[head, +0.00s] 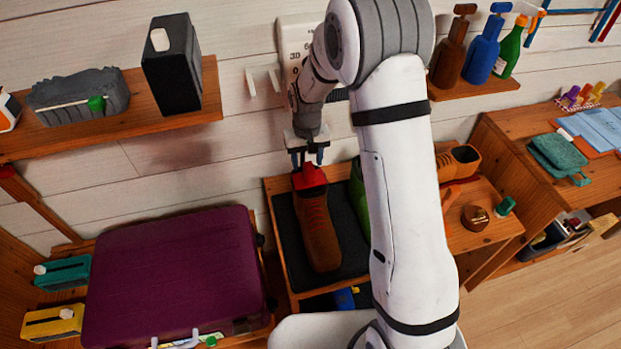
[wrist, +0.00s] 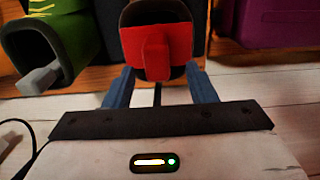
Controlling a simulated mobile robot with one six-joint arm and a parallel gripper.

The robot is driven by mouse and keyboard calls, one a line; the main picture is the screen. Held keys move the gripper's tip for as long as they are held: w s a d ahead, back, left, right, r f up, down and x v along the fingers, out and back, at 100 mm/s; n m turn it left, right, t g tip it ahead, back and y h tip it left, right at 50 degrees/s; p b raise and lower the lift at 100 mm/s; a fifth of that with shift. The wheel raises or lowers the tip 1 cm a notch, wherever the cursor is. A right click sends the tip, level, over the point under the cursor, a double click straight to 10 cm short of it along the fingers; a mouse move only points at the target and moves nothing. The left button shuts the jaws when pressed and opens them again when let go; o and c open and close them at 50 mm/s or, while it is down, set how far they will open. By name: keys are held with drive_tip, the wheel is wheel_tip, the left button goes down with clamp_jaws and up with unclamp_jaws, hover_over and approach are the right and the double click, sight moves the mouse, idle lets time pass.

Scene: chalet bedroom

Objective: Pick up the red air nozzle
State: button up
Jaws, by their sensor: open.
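The red air nozzle (head: 309,178) sits in the opening of a brown boot (head: 320,233) on a dark mat. In the wrist view the red nozzle (wrist: 154,52) fills the boot's mouth, with a raised red part in its middle. My gripper (head: 309,158) is just above the boot's top, pointing down. Its two blue fingers are apart, one on each side of the nozzle in the wrist view (wrist: 160,80). I cannot tell whether either finger touches the nozzle or the boot. The nozzle's lower part is hidden inside the boot.
A green boot (head: 359,198) with a grey piece in its mouth (wrist: 40,80) stands close to the right, partly behind my arm. A purple suitcase (head: 175,275) lies to the left. A wall shelf (head: 130,122) and the wooden wall (head: 225,150) are close behind.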

sight(309, 184)
drive_tip(key=f, duration=0.2)
drive_tip(key=f+p, duration=0.1)
drive_tip(key=f, duration=0.1)
drive_tip(key=shift+s+d+f, duration=0.1)
drive_tip(key=shift+s+d, duration=0.1)
drive_tip(key=shift+s, duration=0.15)
drive_tip(key=shift+c, duration=0.2)
clamp_jaws()
